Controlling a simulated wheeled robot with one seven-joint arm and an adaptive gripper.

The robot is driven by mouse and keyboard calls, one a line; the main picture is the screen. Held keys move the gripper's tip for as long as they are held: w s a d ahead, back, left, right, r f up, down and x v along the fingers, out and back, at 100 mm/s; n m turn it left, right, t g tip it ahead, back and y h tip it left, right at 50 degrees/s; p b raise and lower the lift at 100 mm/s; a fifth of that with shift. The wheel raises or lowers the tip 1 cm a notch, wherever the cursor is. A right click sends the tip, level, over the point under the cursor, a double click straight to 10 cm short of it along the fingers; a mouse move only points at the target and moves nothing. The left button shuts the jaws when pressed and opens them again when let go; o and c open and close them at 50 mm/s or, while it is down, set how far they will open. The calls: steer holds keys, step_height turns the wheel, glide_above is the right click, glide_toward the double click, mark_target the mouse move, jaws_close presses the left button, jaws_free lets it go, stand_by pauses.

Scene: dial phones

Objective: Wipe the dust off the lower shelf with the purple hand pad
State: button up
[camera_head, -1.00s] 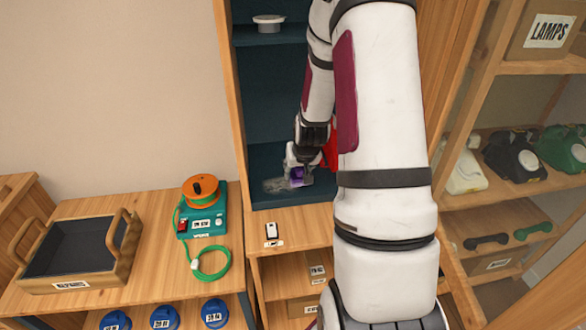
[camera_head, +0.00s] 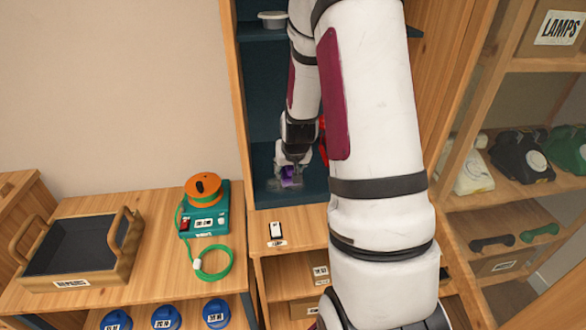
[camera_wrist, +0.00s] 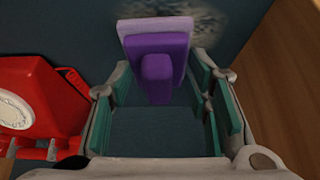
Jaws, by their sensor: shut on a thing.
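The purple hand pad (camera_head: 289,176) is a purple block with a knob on a paler lilac base. My gripper (camera_head: 293,163) is shut on it, low inside the dark blue cabinet at the lower shelf (camera_head: 262,162). In the wrist view the pad (camera_wrist: 155,60) stands between my gripper's fingers (camera_wrist: 160,85). A pale grey dust patch (camera_wrist: 195,18) shows on the dark surface just beyond and right of the pad. In the head view a faint grey trace lies around the pad. The pad hides part of the dust, and my arm hides the shelf's right part.
A red telephone (camera_wrist: 38,100) stands left of my gripper in the wrist view, close to it. A wooden cabinet wall (camera_wrist: 285,70) is on the right there. A white dish (camera_head: 271,19) sits on the shelf above. The shelf's left part looks clear.

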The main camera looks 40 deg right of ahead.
steer(key=shift+w+a+r+b, duration=0.1)
steer(key=shift+w+a+b, duration=0.1)
steer(key=shift+w+a, duration=0.6)
steer(key=shift+w+a+r+b, duration=0.15)
steer(key=shift+w+a, duration=0.4)
steer(key=shift+a, duration=0.55)
steer(key=shift+w+a+f+b, duration=0.1)
steer(key=shift+w+a+b, duration=0.15)
steer(key=shift+w+a, duration=0.55)
steer(key=shift+r, duration=0.2)
steer(key=shift+s+d, duration=0.2)
steer(key=shift+d, duration=0.25)
steer(key=shift+s+d+r, duration=0.1)
steer(key=shift+s+d, duration=0.65)
steer(key=shift+d, duration=0.25)
steer(key=shift+s+d, duration=0.75)
steer(key=shift+d, duration=0.2)
steer(key=shift+s+d+r+p, duration=0.1)
steer(key=shift+s+d+p, duration=0.6)
steer(key=shift+d, duration=0.35)
steer(key=shift+s+d+r+p, duration=0.1)
steer(key=shift+s+d+p, duration=0.6)
steer(key=shift+d, duration=0.35)
